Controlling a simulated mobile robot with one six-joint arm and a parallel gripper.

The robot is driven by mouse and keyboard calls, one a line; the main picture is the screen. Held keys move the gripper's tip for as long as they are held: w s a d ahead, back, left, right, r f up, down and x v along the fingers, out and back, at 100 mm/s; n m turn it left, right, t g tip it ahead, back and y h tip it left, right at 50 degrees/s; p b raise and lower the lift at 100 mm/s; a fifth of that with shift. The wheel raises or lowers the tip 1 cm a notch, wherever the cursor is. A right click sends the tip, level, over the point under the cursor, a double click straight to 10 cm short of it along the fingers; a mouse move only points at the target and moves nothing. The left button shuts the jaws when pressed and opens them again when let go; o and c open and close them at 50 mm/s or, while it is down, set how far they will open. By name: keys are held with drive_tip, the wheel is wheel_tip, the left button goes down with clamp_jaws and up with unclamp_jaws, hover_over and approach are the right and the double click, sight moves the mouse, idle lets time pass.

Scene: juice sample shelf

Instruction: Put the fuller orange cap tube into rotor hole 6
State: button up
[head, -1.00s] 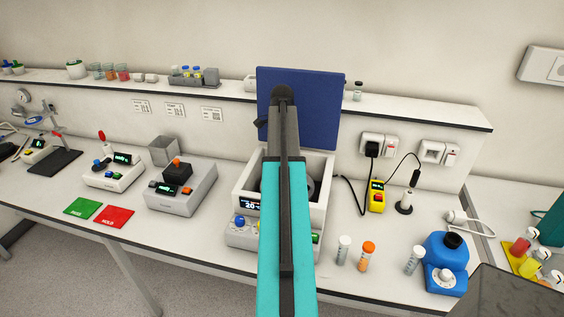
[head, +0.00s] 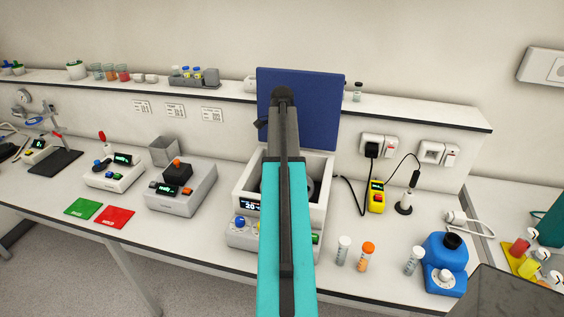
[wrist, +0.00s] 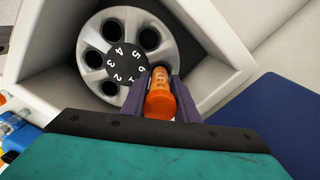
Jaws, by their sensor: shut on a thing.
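The rotor (wrist: 103,31) is a grey disc with a black numbered hub inside the open centrifuge (head: 324,188). In the wrist view my gripper (wrist: 160,86) is shut on an orange cap tube (wrist: 160,104), cap toward the camera. The tube's far end lies over the rotor's rim beside the number 6, covering the hole there; I cannot tell how deep it reaches. Several other rotor holes look dark and empty. In the head view my arm hides the gripper and held tube. Another orange cap tube (head: 366,257) stands on the bench right of the centrifuge.
The centrifuge's blue lid (head: 318,120) stands open behind. White-capped tubes (head: 342,250) and (head: 414,261) and a blue device (head: 446,264) stand to the right. The centrifuge's pale walls (wrist: 222,40) close in around the rotor.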

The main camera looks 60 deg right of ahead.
drive_tip(key=shift+f+b, duration=0.6)
drive_tip(key=shift+f, duration=1.05)
idle(1.3)
drive_tip(key=shift+r+p, duration=0.3)
drive_tip(key=shift+r, duration=0.05)
drive_tip(key=shift+r+p, duration=0.55)
drive_tip(key=shift+r, duration=0.3)
drive_tip(key=shift+r+p, duration=0.5)
drive_tip(key=shift+p, duration=0.05)
idle(0.7)
drive_tip(key=shift+f+b, duration=0.6)
drive_tip(key=shift+f, duration=0.95)
idle(1.1)
